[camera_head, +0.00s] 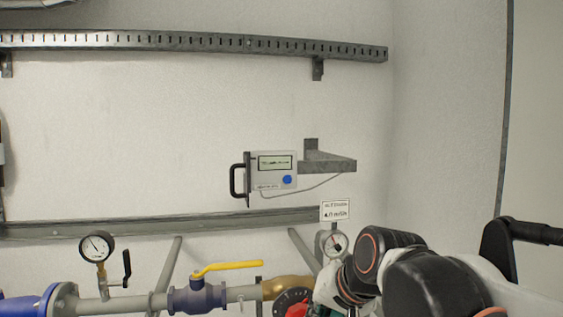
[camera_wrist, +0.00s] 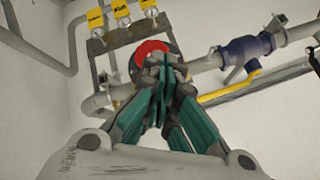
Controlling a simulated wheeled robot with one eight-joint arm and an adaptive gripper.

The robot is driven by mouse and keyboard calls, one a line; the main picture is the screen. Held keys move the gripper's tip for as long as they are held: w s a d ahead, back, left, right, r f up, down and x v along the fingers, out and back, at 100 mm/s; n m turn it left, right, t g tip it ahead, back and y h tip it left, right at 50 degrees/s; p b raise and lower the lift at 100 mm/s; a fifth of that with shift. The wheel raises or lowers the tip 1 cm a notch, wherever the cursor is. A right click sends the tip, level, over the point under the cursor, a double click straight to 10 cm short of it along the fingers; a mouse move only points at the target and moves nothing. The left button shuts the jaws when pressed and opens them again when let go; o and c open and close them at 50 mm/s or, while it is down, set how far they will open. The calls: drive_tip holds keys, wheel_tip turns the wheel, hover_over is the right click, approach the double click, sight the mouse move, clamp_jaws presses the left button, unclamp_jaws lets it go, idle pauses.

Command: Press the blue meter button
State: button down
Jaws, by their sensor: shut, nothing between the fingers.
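The blue meter button (camera_head: 287,180) is a round knob at the lower right of the front of a pale grey meter box (camera_head: 262,182) in the head view. The meter has a small display and a black handle on its left side, and it hangs on a wall bracket. My gripper (camera_wrist: 163,85) shows in the wrist view with its green-padded fingers together and nothing between them. It is in front of a red round part (camera_wrist: 150,48) on the pipework. In the head view my gripper is mostly hidden at the bottom, below the meter and apart from it. The wrist view does not show the meter.
A grey bracket (camera_head: 330,166) sticks out right of the meter. Below run a pipe with a yellow-handled valve (camera_head: 226,267), a pressure gauge (camera_head: 97,247) and another gauge (camera_head: 334,243) under a small sign (camera_head: 335,210). A slotted rail (camera_head: 190,41) crosses the wall above.

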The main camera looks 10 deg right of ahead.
sight(289, 180)
drive_tip(key=w+r+m+y+p, duration=0.1)
drive_tip(key=w+r+p, duration=0.4)
drive_tip(key=r, duration=0.5)
drive_tip(key=w+r+m+t+p, duration=0.1)
drive_tip(key=w+r+m+p, duration=0.3)
drive_tip(key=w+r, duration=0.5)
drive_tip(key=shift+w+d+r+m+y+p, duration=0.35)
drive_tip(key=shift+r+p, duration=0.4)
drive_tip(key=shift+p, duration=0.25)
drive_tip(key=shift+a, duration=0.1)
drive_tip(key=shift+w, duration=0.1)
drive_tip(key=w, duration=0.8)
drive_tip(key=shift+w, duration=0.35)
drive_tip(key=shift+w, duration=0.15)
drive_tip(key=shift+w, duration=0.35)
